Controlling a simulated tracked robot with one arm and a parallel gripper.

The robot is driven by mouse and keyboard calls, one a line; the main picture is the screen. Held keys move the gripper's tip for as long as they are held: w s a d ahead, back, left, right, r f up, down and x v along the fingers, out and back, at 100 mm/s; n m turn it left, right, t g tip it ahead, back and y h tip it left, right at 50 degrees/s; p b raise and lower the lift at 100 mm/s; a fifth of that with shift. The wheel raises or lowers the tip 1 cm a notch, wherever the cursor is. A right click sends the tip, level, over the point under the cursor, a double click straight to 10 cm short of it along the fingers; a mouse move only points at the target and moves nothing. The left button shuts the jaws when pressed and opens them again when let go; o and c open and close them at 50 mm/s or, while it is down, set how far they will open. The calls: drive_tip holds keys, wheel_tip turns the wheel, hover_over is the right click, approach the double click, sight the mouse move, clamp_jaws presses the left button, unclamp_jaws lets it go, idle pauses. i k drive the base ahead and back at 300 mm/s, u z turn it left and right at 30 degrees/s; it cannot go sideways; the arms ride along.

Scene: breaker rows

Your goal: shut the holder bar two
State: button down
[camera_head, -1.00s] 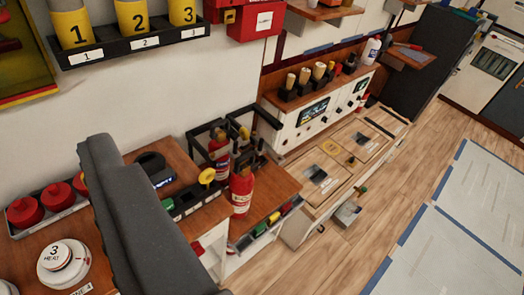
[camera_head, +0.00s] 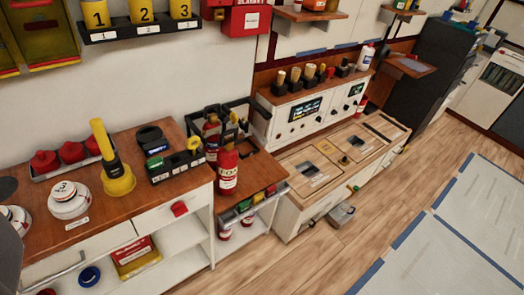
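The black metal holder frame (camera_head: 258,122) stands on the wooden counter in the middle of the view. It has thin black bars around red fire extinguishers. One red extinguisher (camera_head: 228,169) stands at the front, and another (camera_head: 211,135) stands behind it to the left. I cannot tell which bar is bar two, or whether it is open or shut.
A control cabinet (camera_head: 318,115) is at the back.

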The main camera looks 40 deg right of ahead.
sight(249, 130)
drive_tip(key=k, duration=0.45)
drive_tip(key=z, duration=0.5)
drive_tip(key=i, duration=2.15)
drive_tip(key=u, duration=0.5)
